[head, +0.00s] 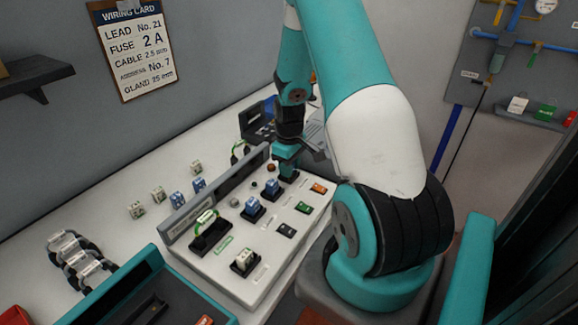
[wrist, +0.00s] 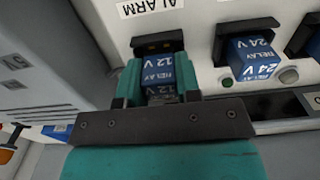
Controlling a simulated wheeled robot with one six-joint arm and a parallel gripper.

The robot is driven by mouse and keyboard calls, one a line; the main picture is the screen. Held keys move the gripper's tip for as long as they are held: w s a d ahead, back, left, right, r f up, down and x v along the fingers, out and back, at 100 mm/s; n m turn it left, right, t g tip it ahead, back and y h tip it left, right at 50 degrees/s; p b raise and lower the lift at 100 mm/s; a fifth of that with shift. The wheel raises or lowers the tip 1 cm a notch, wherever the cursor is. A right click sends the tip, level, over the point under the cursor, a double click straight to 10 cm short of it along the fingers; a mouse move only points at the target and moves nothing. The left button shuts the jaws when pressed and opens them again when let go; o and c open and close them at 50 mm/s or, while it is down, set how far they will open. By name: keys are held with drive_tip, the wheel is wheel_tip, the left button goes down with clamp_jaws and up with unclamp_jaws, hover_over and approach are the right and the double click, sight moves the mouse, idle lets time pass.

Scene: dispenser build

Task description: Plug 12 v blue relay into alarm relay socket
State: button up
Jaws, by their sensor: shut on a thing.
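The blue 12 V relay (wrist: 158,70) is between the teal fingers of my gripper (wrist: 160,80), which is shut on it. In the wrist view the relay is at the black alarm socket (wrist: 152,44), under the "ALARM" label. The socket's upper part shows beyond the relay. I cannot tell how deep the relay sits in it. In the head view my gripper (head: 287,163) is over the far end of the white panel (head: 222,262), and the fingers largely hide the held relay.
A blue 24 V relay (wrist: 252,58) sits in the neighbouring socket, close to the fingers. Loose blue relays (head: 178,199) and white relays (head: 137,210) stand on the bench left of the panel. A teal tray (head: 135,278) is at the front left.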

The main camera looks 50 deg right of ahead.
drive_tip(key=shift+f, duration=0.35)
idle(0.7)
drive_tip(key=o, duration=1.3)
drive_tip(key=shift+a, duration=0.1)
drive_tip(key=shift+c, duration=0.2)
drive_tip(key=shift+r, duration=0.35)
drive_tip(key=shift+r+p, duration=2.6)
drive_tip(key=shift+r, duration=0.6)
